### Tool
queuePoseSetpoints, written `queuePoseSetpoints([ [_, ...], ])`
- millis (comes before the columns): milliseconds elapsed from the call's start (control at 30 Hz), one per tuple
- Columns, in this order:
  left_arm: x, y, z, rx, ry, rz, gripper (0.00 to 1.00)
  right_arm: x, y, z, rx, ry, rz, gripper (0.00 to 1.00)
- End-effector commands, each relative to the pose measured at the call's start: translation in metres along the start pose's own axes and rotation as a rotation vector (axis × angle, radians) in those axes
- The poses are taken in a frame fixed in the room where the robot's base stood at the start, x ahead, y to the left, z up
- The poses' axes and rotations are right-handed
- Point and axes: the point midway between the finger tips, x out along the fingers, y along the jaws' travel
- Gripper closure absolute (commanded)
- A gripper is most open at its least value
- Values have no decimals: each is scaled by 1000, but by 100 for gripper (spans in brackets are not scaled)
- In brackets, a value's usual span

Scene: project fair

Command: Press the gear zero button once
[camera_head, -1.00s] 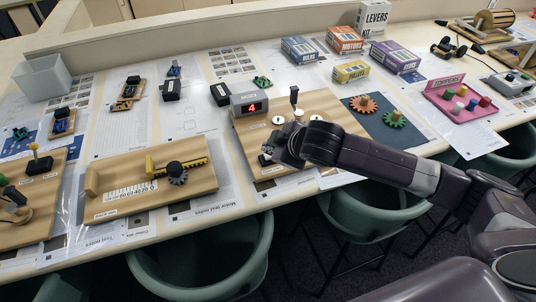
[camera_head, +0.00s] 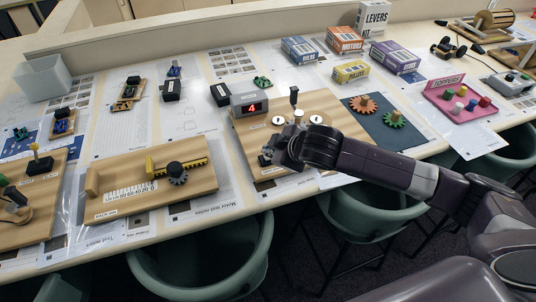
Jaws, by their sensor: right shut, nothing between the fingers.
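A wooden gear board (camera_head: 255,134) carries white round pieces, a dark upright post (camera_head: 294,96) and a grey counter box (camera_head: 247,103) with a lit red 4. A small dark part (camera_head: 264,160) sits at the board's front left corner, beside my right gripper. I cannot read its label, so I cannot tell if it is the gear zero button. My right gripper (camera_head: 272,150) is shut and empty, low over the front of the board. The gripper and forearm hide part of the board. I cannot tell whether the fingertips touch anything. My left gripper is not in view.
A rack-and-gear board (camera_head: 120,205) lies to the left. A dark mat (camera_head: 375,130) with orange and green gears lies to the right, then a pink tray (camera_head: 455,112) of coloured pegs. Boxed kits stand behind. Green chairs (camera_head: 215,255) line the table's front edge.

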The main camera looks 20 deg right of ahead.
Motion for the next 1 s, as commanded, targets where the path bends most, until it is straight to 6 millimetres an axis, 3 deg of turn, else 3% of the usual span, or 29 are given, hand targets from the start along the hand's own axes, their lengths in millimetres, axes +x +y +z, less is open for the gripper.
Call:
queuePoseSetpoints([
  [1000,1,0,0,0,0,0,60,6,-4,5,0,-1,0,100],
])
